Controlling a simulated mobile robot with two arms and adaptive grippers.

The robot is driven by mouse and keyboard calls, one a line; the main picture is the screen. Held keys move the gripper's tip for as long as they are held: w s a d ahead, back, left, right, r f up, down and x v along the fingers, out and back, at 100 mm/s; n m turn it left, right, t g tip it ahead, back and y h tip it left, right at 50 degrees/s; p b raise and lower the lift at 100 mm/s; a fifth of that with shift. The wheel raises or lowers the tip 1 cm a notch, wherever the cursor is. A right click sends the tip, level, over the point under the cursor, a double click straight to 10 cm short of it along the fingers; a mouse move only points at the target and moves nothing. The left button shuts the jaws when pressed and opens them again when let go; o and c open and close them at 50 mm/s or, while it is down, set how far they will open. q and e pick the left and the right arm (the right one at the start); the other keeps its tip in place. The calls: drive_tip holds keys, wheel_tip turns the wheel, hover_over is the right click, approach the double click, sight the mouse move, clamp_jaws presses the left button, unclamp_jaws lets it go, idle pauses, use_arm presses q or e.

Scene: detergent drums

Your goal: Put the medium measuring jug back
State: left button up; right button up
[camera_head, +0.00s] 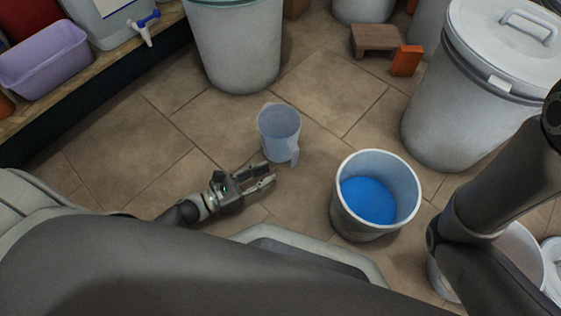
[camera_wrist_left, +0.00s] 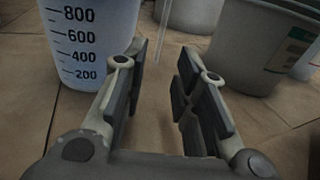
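A translucent bluish measuring jug (camera_head: 280,132) stands upright on the tiled floor, its handle (camera_head: 295,157) toward the lower right. In the left wrist view the jug (camera_wrist_left: 90,45) fills the upper left, with printed marks from 200 to 800. A thin pale strip near the top middle there looks like its handle. My left gripper (camera_head: 268,180) is low over the floor, just below the jug in the head view. Its fingers (camera_wrist_left: 160,85) are apart with nothing between them. My right arm (camera_head: 500,200) shows at the right, but its gripper is out of view.
A grey bucket (camera_head: 345,212) with blue contents stands right of the jug. Large drums (camera_head: 240,50) and a lidded drum (camera_head: 450,125) stand behind and right. A small brown stool (camera_head: 377,40) and orange block (camera_head: 406,60) are at the back. A shelf holds a purple tub (camera_head: 45,65). Floor left of the jug is clear.

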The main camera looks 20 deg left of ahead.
use_arm(q)
drive_tip(key=shift+v, duration=1.25)
